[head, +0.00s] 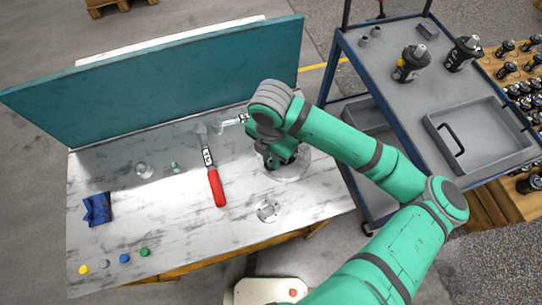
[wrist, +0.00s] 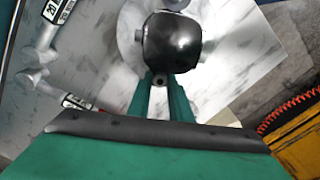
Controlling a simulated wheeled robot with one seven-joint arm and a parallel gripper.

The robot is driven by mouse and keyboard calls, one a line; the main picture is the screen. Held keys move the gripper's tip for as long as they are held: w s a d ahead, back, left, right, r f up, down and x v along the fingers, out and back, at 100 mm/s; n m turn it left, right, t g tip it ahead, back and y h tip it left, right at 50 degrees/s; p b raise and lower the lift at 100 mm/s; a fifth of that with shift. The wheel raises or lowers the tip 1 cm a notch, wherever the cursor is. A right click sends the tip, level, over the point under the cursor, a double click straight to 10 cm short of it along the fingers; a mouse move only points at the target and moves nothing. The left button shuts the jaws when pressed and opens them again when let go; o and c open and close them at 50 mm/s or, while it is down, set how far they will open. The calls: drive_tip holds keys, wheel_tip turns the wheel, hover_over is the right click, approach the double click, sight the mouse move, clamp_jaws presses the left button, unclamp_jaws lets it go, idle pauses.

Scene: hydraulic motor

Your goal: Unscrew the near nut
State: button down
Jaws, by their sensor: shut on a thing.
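The motor (wrist: 172,42) is a dark rounded body on the marble-look bench (head: 240,213), with grey stubs at its sides in the wrist view. In the head view, my arm covers most of it. My gripper (wrist: 161,84) has two green fingers reaching to the motor's lower edge in the wrist view. They are closed around a small grey part with a hole, which I take to be the near nut (wrist: 159,79). The fingers hide most of it, so I cannot tell how far it is threaded. In the head view, my gripper is largely hidden beneath my wrist.
A round flange (head: 267,210) lies nearer. A blue cloth (head: 98,208) and several coloured caps (head: 124,258) lie at left. A teal panel (head: 160,85) backs the bench; a blue cart (head: 383,93) stands right.

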idle(0.3)
drive_tip(key=n, duration=0.4)
drive_tip(key=shift+n, duration=0.3)
drive_tip(key=c, duration=1.9)
unclamp_jaws()
drive_tip(key=shift+o, duration=0.2)
drive_tip(key=m, duration=1)
